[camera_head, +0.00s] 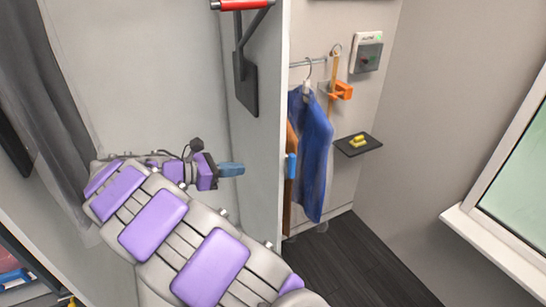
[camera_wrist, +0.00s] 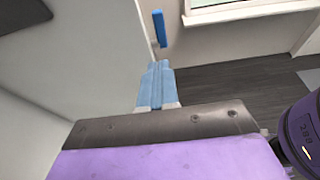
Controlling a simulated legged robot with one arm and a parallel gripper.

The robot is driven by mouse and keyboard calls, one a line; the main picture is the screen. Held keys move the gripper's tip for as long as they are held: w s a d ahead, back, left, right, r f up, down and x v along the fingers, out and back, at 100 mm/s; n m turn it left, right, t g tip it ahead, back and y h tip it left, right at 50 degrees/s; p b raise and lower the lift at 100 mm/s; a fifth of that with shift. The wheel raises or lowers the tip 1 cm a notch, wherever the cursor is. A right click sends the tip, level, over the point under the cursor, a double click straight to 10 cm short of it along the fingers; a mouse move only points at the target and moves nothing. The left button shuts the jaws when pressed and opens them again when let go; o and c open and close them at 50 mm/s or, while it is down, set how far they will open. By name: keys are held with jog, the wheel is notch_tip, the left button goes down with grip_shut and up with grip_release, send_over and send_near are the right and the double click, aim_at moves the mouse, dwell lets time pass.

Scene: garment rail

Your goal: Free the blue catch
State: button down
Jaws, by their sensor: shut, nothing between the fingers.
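The blue catch (camera_head: 291,167) is a small upright blue piece at the edge of the pale partition, in front of the blue garment. It also shows in the wrist view (camera_wrist: 160,29) at the top, just beyond my fingertips. My gripper (camera_head: 236,170) has light blue fingers and a purple body. In the head view it is left of the catch, with a clear gap between them. In the wrist view its fingers (camera_wrist: 158,66) are shut together with nothing between them and point toward the catch. Whether they are near it in depth is hard to tell.
A blue garment (camera_head: 312,155) hangs from a rail (camera_head: 308,63) behind the partition. An orange bracket (camera_head: 342,91), a wall box (camera_head: 366,52) and a dark shelf (camera_head: 358,144) with a yellow item are beyond. A red-ended bracket (camera_head: 243,50) sticks out above. Dark floor (camera_head: 345,260) is clear.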

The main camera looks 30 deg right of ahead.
dwell(0.3)
send_near(289, 156)
jog(key=d+f, duration=0.2)
jog(key=d+f+b, duration=0.1)
jog(key=d+f, duration=0.1)
jog(key=d, duration=0.1)
jog(key=shift+f, duration=0.2)
jog(key=shift+w+d, duration=0.1)
jog(key=shift+d, duration=0.5)
jog(key=shift+r+y+p, duration=0.3)
jog(key=shift+p, duration=0.45)
jog(key=shift+d+y+p, duration=0.2)
jog(key=shift+y+p, duration=0.1)
jog(key=shift+p, duration=0.35)
jog(key=d+r+y+p, duration=0.1)
jog(key=p, duration=0.4)
jog(key=shift+r+y, duration=0.1)
jog(key=shift+y, duration=0.3)
jog(key=d+y+p, duration=0.1)
jog(key=p, duration=0.2)
jog(key=shift+d+y, duration=0.1)
jog(key=shift+y, duration=0.2)
jog(key=shift+d+p, duration=0.4)
jog(key=shift+p, duration=0.35)
